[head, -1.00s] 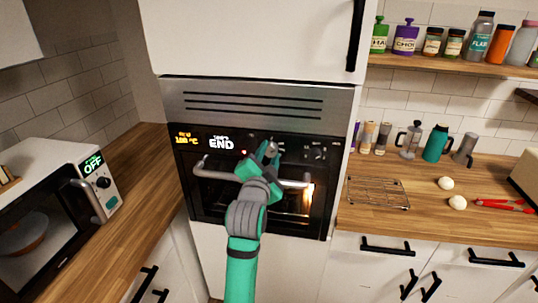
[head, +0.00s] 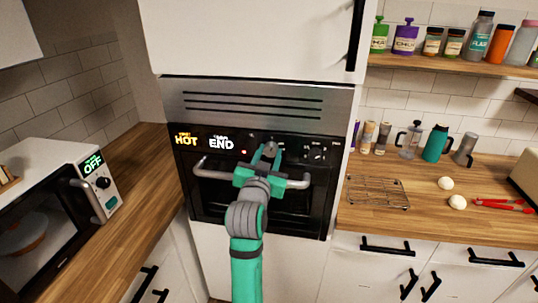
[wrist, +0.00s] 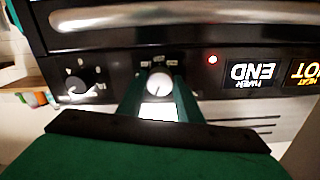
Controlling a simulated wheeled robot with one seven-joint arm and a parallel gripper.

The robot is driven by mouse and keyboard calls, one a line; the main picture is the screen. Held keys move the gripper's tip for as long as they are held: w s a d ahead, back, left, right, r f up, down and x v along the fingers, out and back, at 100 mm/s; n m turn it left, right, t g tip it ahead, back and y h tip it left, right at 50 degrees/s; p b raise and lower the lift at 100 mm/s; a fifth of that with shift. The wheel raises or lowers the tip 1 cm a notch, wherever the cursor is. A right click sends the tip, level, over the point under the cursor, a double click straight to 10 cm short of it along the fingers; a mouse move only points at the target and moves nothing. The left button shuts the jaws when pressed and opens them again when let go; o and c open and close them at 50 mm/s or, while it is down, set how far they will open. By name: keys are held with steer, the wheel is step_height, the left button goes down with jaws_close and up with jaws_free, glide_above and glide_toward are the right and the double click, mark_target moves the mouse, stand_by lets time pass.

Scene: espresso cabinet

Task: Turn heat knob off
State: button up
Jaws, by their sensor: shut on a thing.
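The oven's black control panel (head: 300,150) carries two knobs. My gripper (head: 270,152) is shut on the middle one, which I take to be the heat knob. In the wrist view the heat knob (wrist: 159,82) shows as a pale round face between the two green fingers of my gripper (wrist: 158,92). The small labels around it are too blurred to read. The left display (head: 186,140) reads HOT, and the timer display (head: 221,143) reads END. A small red light (head: 243,152) is lit. The oven window is dark.
The oven door handle (head: 212,175) runs across just below the panel, behind my gripper. A second knob (head: 319,153) sits to the right; it also shows in the wrist view (wrist: 83,82). A microwave (head: 50,205) stands at left, a wire rack (head: 378,192) at right.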

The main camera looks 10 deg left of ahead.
steer(key=shift+f+n, duration=0.1)
steer(key=shift+n, duration=2)
steer(key=o, duration=1)
steer(key=shift+o, duration=0.2)
steer(key=s, duration=1.1)
